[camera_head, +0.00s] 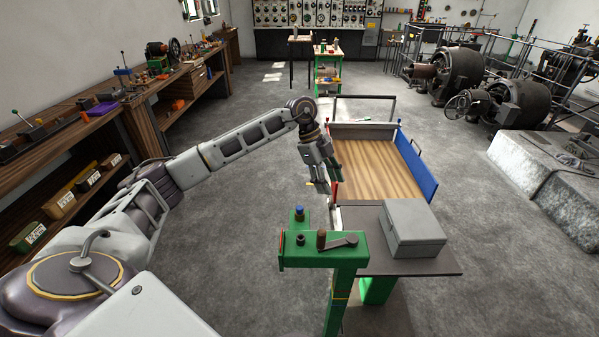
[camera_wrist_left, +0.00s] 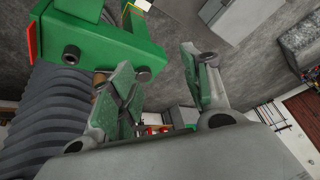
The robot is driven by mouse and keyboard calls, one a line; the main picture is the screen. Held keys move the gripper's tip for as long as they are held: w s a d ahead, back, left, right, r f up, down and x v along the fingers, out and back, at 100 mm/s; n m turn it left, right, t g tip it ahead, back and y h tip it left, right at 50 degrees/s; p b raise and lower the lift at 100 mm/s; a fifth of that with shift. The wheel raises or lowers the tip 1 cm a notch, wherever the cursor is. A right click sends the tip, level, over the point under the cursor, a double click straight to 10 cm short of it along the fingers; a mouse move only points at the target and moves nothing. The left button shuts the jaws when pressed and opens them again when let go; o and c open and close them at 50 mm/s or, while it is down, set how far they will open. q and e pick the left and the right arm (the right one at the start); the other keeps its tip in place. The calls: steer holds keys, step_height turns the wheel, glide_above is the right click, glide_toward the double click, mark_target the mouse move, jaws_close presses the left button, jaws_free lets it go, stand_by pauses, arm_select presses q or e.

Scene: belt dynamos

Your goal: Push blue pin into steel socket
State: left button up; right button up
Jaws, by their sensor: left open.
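The blue pin (camera_head: 299,210) stands upright at the back left of the green stand's (camera_head: 345,257) top, with its blue cap showing. A dark round fitting (camera_head: 300,239) sits below the pin on the same stand; I cannot tell whether it is the steel socket. My left gripper (camera_head: 322,186) is open and empty, pointing down above and behind the stand, to the right of the pin and apart from it. In the left wrist view, its two green-padded fingers (camera_wrist_left: 166,85) are spread, with the green stand (camera_wrist_left: 110,38) at upper left. My right gripper is not in view.
A grey metal box (camera_head: 412,228) sits on the dark table to the right of the stand. A wooden tray (camera_head: 380,175) with a blue side panel (camera_head: 417,168) lies behind. A short brown knob and a grey lever (camera_head: 341,241) are on the stand. Floor to the left is clear.

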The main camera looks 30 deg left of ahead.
arm_select(q)
steer(key=s+a+r+n+y, duration=0.2)
steer(key=s+a+y, duration=0.2)
steer(key=a, duration=0.3)
steer(key=shift+a+r+n+y, duration=0.3)
steer(key=shift+a+n+y, duration=0.1)
steer(key=shift+y, duration=0.2)
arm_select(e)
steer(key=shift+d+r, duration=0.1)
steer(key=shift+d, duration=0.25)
arm_select(q)
steer(key=shift+s, duration=0.1)
glide_above(300, 207)
step_height(300, 207, down, 6)
steer(key=shift+s+r+p, duration=0.15)
steer(key=shift+r+p, duration=0.1)
steer(key=shift+p, duration=0.15)
step_height(300, 207, down, 6)
steer(key=shift+r+p, duration=0.1)
steer(key=shift+p, duration=0.2)
steer(key=shift+f, duration=1.25)
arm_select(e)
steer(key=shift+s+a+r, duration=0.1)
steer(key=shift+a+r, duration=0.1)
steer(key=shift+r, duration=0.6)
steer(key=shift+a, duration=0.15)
